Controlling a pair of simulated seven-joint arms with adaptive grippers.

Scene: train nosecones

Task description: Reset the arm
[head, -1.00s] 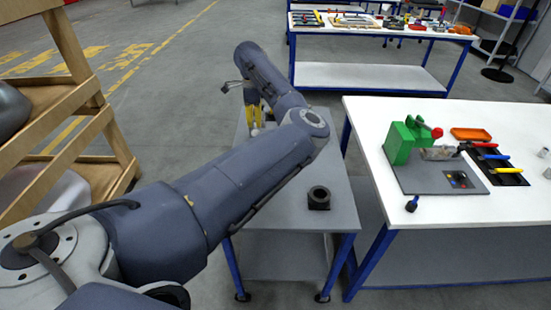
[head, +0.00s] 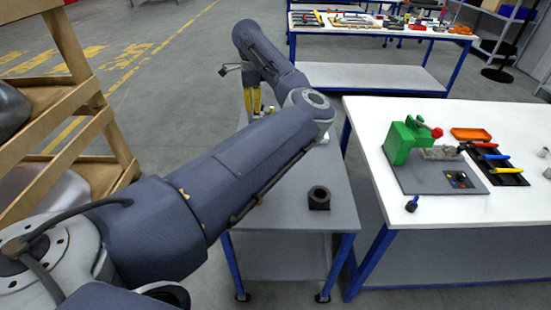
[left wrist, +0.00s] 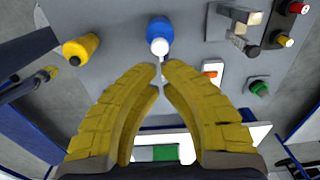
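My left arm reaches in from the left over the small grey table (head: 335,185) in the head view. Its left gripper (head: 252,110) hangs with yellow fingers pointing down beyond the forearm, partly hidden by it. In the left wrist view the yellow fingers (left wrist: 161,65) curve inward and their tips nearly meet, with nothing visibly held. A blue bottle-like object (left wrist: 159,30) with a white tip shows just beyond the fingertips; I cannot tell its distance from them. A yellow object (left wrist: 81,49) lies to its left. My right gripper is in neither view.
A black ring-shaped block (head: 319,198) sits on the small grey table. At right, a white table (head: 460,237) carries a green fixture (head: 408,139), an orange tray (head: 471,134) and a black tray of tools. Wooden shelving (head: 85,113) stands at left. Another workbench stands behind.

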